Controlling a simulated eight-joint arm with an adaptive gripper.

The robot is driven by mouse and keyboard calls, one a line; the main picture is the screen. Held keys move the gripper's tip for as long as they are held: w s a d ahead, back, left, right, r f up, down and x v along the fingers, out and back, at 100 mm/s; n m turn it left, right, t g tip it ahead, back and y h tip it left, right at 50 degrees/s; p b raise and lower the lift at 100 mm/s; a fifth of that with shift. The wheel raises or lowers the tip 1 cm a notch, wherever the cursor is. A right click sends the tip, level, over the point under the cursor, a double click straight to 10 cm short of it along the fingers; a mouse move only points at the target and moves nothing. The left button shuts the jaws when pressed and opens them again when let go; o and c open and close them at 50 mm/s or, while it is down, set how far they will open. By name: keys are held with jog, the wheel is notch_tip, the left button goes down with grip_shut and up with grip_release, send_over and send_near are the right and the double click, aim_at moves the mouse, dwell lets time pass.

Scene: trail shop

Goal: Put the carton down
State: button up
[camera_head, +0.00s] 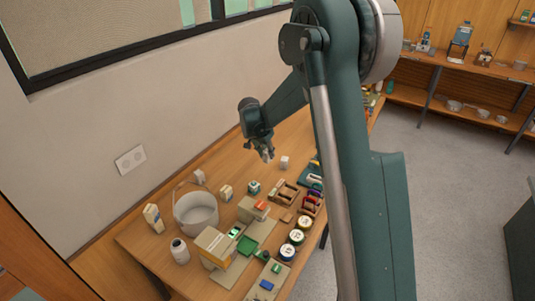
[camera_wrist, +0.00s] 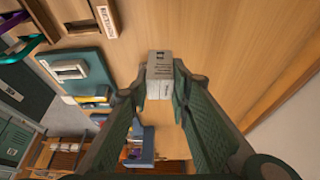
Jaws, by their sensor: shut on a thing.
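The carton (camera_wrist: 160,68) is a small pale grey and white box with dark print. In the wrist view it sits between the two fingertips of my gripper (camera_wrist: 161,88), with a finger on each side. My gripper (camera_head: 267,156) is shut on it. In the head view a small white box, which looks like the same carton (camera_head: 284,162), shows just right of the fingertips over the far part of the wooden table (camera_head: 225,277). I cannot tell whether its base touches the table.
A teal case (camera_wrist: 80,70) and wooden trays (camera_head: 285,194) lie near the carton. A white bucket (camera_head: 196,213), a white bottle (camera_head: 180,251), small boxes and several round tins (camera_head: 296,237) crowd the nearer table. Bare wood surrounds the carton. A wall runs along the left.

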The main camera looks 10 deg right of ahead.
jog(key=shift+r, duration=0.1)
dwell(0.4)
jog(key=shift+r, duration=0.65)
jog(key=r, duration=0.4)
jog(key=shift+a+r, duration=0.2)
jog(key=s+a, duration=0.7)
jog(key=a, duration=0.3)
jog(key=s+a+n, duration=0.1)
jog(key=s+a, duration=0.5)
jog(key=a, duration=0.5)
jog(key=s+a, duration=0.7)
jog(key=a, duration=0.3)
jog(key=shift+w+d+f, duration=0.15)
jog(key=shift+f, duration=2.45)
jog(key=shift+f, duration=0.1)
jog(key=shift+f, duration=3.05)
